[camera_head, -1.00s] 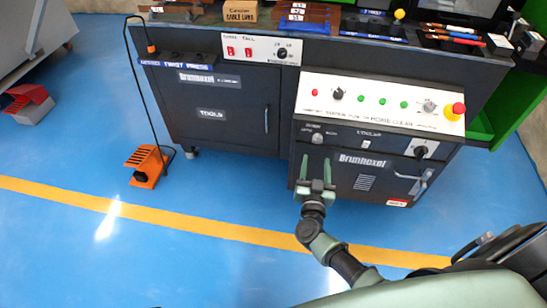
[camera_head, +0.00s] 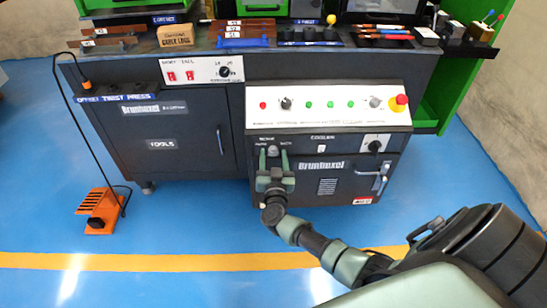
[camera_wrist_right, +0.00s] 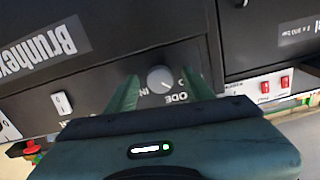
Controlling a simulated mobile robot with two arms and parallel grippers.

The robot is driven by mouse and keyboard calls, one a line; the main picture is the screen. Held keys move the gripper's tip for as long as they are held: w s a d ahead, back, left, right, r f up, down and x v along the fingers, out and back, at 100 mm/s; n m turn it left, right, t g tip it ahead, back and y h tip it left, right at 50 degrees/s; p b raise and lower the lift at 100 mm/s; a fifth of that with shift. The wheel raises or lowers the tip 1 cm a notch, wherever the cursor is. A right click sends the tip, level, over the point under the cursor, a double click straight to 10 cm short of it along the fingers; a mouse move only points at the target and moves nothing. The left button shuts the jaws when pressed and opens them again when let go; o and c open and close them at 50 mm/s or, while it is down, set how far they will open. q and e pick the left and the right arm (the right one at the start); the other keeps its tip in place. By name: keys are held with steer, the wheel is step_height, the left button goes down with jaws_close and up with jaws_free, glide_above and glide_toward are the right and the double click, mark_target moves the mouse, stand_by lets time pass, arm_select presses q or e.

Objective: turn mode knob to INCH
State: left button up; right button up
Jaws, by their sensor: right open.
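The mode knob (camera_head: 272,151) is a small grey round knob on the dark upper strip of the bender's control cabinet. It also shows in the right wrist view (camera_wrist_right: 160,79), with the partly hidden word MODE beside it. Its setting is too small to read. My right gripper (camera_head: 273,156) is open in front of the knob. In the right wrist view its green fingers (camera_wrist_right: 160,74) stand one on each side of the knob, with a visible gap to it. Whether they reach its depth I cannot tell. My left gripper is in neither view.
Above the knob is a white control panel (camera_head: 325,117) with several buttons and a red emergency stop (camera_head: 398,103). A rocker switch (camera_head: 321,149) and a black rotary switch (camera_head: 375,146) sit to the right. An orange foot pedal (camera_head: 98,210) lies on the blue floor.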

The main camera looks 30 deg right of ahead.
jaws_close()
